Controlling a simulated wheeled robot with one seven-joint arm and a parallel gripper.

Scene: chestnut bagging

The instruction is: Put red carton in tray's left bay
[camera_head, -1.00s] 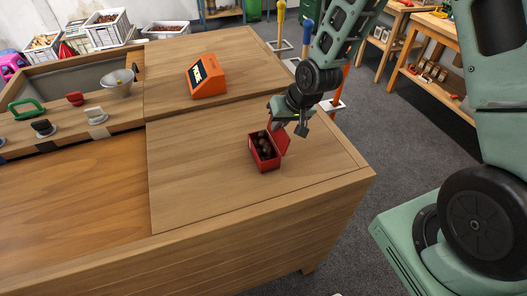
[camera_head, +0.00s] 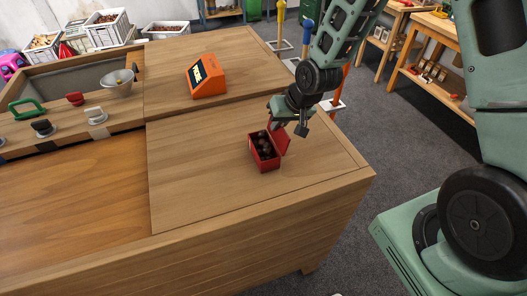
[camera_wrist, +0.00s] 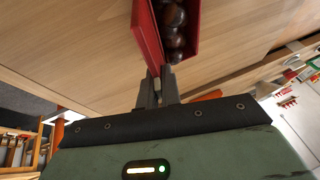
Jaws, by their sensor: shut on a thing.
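The red carton (camera_head: 266,164) stands on the right part of the wooden worktop, its lid raised on the right side. It holds several dark brown chestnuts. In the wrist view the red carton (camera_wrist: 147,35) is at the top centre, with the chestnuts beside its raised panel. My gripper (camera_head: 289,128) is at the carton's far end. In the wrist view my gripper (camera_wrist: 157,82) is shut on the carton's near edge; the fingertips hide the exact contact. I cannot make out a tray with bays in these views.
An orange device (camera_head: 206,78) with a dark display stands behind the carton. At left are a metal bowl (camera_head: 118,85), a green handle (camera_head: 27,107) and several knobs. The worktop (camera_head: 195,175) left of the carton is clear, and its right edge is close to the carton.

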